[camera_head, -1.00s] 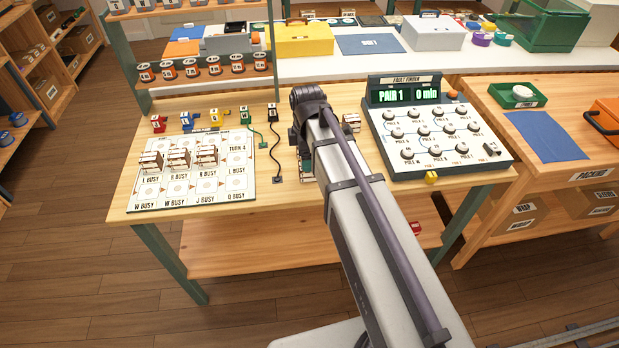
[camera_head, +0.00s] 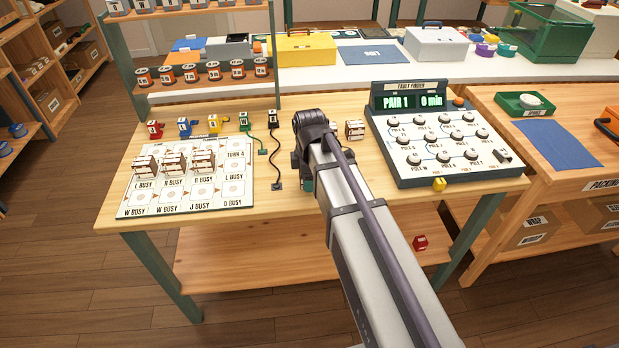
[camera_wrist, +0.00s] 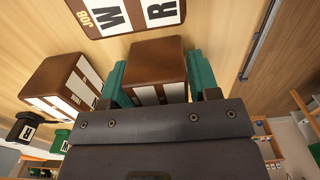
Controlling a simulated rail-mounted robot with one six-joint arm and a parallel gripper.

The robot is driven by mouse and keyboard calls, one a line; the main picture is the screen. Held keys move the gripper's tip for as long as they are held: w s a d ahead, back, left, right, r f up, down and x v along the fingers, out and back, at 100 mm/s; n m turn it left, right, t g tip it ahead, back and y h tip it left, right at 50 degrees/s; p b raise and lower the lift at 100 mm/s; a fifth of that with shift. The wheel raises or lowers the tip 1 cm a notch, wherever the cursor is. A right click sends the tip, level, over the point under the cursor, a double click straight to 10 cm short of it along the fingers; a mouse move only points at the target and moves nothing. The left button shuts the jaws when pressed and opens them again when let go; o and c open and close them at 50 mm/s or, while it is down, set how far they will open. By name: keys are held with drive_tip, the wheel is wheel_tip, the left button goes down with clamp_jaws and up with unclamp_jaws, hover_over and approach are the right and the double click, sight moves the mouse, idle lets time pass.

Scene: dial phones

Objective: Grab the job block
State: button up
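In the wrist view a brown block with white side panels (camera_wrist: 158,68) lies between the two teal fingers of my gripper (camera_wrist: 158,88). The fingers flank it closely on both sides; whether they press on it I cannot tell. Beyond it is a brown piece marked JOB (camera_wrist: 120,12), with white panels reading W and R, partly cut off by the frame. A second brown and white block (camera_wrist: 62,88) stands to the left. In the head view my arm hides most of my gripper; a teal part (camera_head: 307,184) shows at the bench front. A small brown and white block (camera_head: 355,130) stands right of my arm.
A lettered board (camera_head: 190,200) with several brown and white blocks lies at the bench's left. Coloured plugs and cords stand behind it. The Fault Finder panel (camera_head: 440,140) stands at the right, reading PAIR 1 and 0 min. A red item (camera_head: 420,243) is on the lower shelf.

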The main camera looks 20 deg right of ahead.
drive_tip(key=c, duration=0.6)
wheel_tip(320, 180, up, 10)
drive_tip(key=p, duration=1)
drive_tip(key=shift+r, duration=0.15)
